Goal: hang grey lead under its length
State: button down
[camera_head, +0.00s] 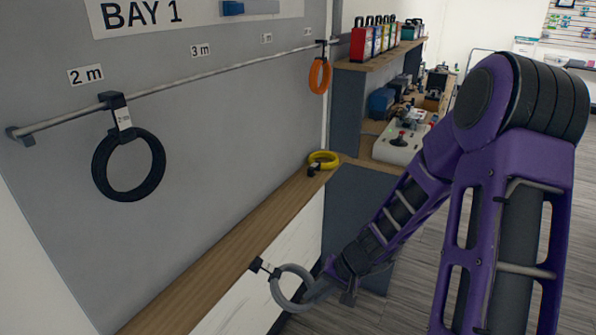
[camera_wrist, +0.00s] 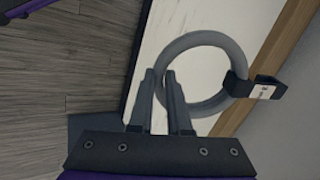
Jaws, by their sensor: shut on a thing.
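The grey lead (camera_head: 276,291), a coiled ring with a black hook and a small white tag (camera_wrist: 263,91), is held in front of the wooden ledge. My gripper (camera_head: 318,286) is shut on its near side; in the wrist view the fingers (camera_wrist: 160,78) pinch the ring (camera_wrist: 221,70). The hook points away from the gripper, toward the ledge. The tag's print is too small to read. The grey rail (camera_head: 220,70) runs along the wall under length labels: 2 m (camera_head: 86,75), 3 m (camera_head: 201,50) and two farther ones too small to read.
A black lead (camera_head: 96,172) hangs on the rail near 2 m. An orange lead (camera_head: 313,76) hangs at the far end. A yellow lead (camera_head: 323,155) lies on the wooden ledge (camera_head: 215,240). The rail between the hung leads is free. A cluttered bench stands beyond.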

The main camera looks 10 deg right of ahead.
jog(key=w+a+r+m+t+y+b, duration=0.1)
jog(key=w+r+t+y+b, duration=0.15)
jog(key=r, duration=0.95)
jog(key=w+a+r+m+t+y+b, duration=0.1)
jog(key=w+r+t+y, duration=0.25)
jog(key=r, duration=0.75)
jog(key=w+a+r+m+t+y+b, duration=0.1)
jog(key=w+r+t+y+b, duration=0.15)
jog(key=r, duration=0.95)
jog(key=f+x, duration=0.2)
jog(key=x, duration=1.2)
jog(key=shift+w, duration=0.35)
jog(key=shift+d, duration=0.15)
jog(key=c, duration=0.8)
grip_release()
jog(key=shift+f, duration=0.1)
